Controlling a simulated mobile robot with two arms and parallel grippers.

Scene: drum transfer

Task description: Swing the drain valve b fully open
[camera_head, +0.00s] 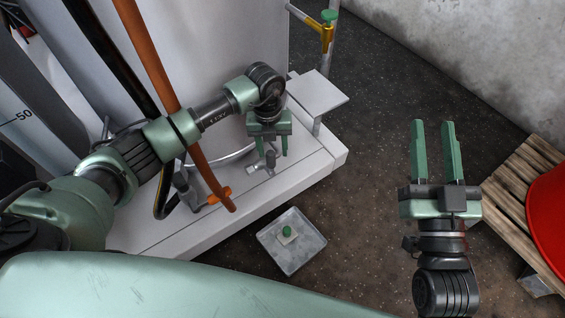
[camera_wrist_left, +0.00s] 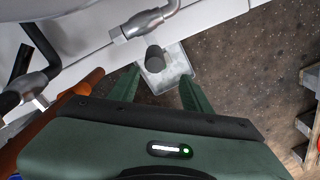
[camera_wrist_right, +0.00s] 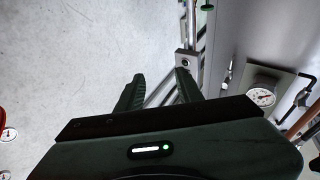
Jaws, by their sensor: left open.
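A grey metal drain valve (camera_head: 262,168) sits on the white ledge under my left gripper (camera_head: 272,154). In the left wrist view the valve's pipe (camera_wrist_left: 145,22) and a dark round handle end (camera_wrist_left: 154,58) show. My left gripper is open, and the handle end appears between its fingertips (camera_wrist_left: 160,72); I cannot tell whether they touch it. A second valve (camera_head: 185,190) with an orange lever (camera_head: 221,197) is further left. No label shows which one is valve b. My right gripper (camera_head: 433,124) is open and empty, over the floor to the right.
A grey tray (camera_head: 306,256) with a green-capped item (camera_head: 287,232) stands on the floor below the ledge. A wooden pallet (camera_head: 507,188) with a red drum (camera_head: 551,208) is at the right. A small white shelf (camera_head: 318,92) and a yellow-handled pipe (camera_head: 327,34) stand behind. The middle floor is clear.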

